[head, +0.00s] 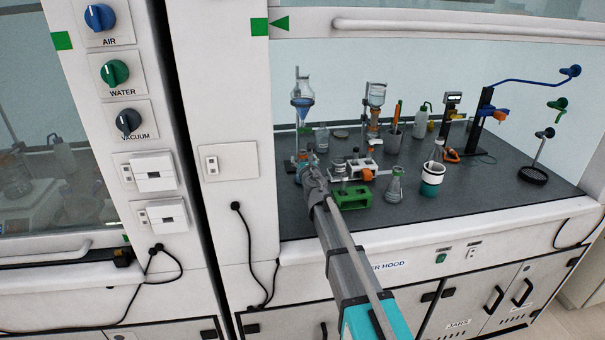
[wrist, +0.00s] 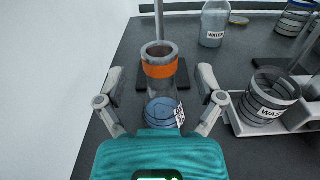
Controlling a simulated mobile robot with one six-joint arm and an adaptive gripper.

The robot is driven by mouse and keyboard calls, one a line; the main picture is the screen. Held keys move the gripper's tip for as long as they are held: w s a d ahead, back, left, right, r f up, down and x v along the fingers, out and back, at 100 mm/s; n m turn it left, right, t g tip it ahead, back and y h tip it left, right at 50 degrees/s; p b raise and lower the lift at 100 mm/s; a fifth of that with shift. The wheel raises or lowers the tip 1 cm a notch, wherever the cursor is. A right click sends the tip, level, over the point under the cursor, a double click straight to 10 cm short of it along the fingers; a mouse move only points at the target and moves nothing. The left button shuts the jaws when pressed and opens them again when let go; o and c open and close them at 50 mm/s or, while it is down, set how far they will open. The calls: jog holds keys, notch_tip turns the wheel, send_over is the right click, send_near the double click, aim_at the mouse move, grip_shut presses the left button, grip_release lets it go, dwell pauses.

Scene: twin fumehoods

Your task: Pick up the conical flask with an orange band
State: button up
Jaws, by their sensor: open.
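The clear flask with an orange band (wrist: 159,68) around its neck stands upright in the wrist view, with blue liquid and a partly visible white label lower down. My gripper (wrist: 161,84) is open, with one finger on each side of the flask and visible gaps between. The flask's lower part is partly hidden behind my teal gripper body. In the head view my gripper (head: 309,168) is at the left end of the dark worktop (head: 415,212), by the stand. There my arm and the stand clutter hide most of the flask.
A funnel with blue liquid (head: 302,101) hangs on the stand above. A WATER bottle (wrist: 214,24) stands behind. Another conical flask (head: 394,187) and a green block (head: 351,197) are to the right.

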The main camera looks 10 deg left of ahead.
jog(key=shift+x, duration=1.25)
grip_shut()
